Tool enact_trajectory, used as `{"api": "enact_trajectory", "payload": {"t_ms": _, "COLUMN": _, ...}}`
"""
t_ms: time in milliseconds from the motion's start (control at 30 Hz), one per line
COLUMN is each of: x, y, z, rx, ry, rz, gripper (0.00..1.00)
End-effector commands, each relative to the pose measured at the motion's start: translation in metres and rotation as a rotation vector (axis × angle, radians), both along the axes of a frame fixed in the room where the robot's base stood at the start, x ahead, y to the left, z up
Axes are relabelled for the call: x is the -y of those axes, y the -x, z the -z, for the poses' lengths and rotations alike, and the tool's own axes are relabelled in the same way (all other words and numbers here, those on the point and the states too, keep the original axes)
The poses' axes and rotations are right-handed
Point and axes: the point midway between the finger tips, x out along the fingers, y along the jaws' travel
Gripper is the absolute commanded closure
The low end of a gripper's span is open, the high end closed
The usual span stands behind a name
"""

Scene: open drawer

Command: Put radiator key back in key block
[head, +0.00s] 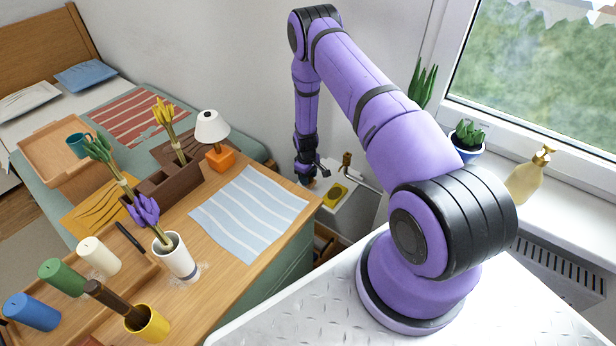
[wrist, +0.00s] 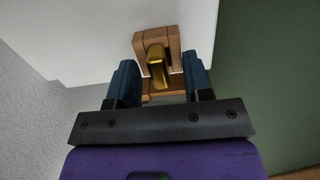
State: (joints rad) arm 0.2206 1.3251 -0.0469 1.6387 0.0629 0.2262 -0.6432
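The radiator key (wrist: 157,66) is a brass-coloured piece in the wrist view, in line with the gap between my fingers. The key block (wrist: 173,41) is brown wood and frames the key at its far side and flanks. I cannot tell whether the key sits fully in the block or only over it. My gripper (wrist: 161,82) has two blue fingers spread apart, with visible space beside the key. In the head view my gripper (head: 307,178) points down beyond the desk's right corner. The key and block cannot be made out clearly there.
A white surface (head: 340,208) with a yellow item (head: 335,194) lies right of my gripper. A brass fitting (head: 346,160) with a pipe stands close by. The wooden desk (head: 240,278) holds a striped cloth (head: 248,214), lamp (head: 212,128) and several pots and cylinders.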

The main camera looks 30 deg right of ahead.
Motion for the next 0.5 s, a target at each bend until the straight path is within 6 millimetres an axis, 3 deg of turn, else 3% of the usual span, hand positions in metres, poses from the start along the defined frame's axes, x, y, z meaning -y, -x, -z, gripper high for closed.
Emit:
{"api": "enact_trajectory", "payload": {"t_ms": 300, "x": 0.000, "y": 0.000, "z": -0.002, "rx": 0.000, "ry": 0.000, "rz": 0.000, "gripper": 0.54}}
{"api": "enact_trajectory", "payload": {"t_ms": 500, "x": 0.000, "y": -0.002, "z": -0.025, "rx": 0.002, "ry": 0.000, "rz": 0.000, "gripper": 0.54}}
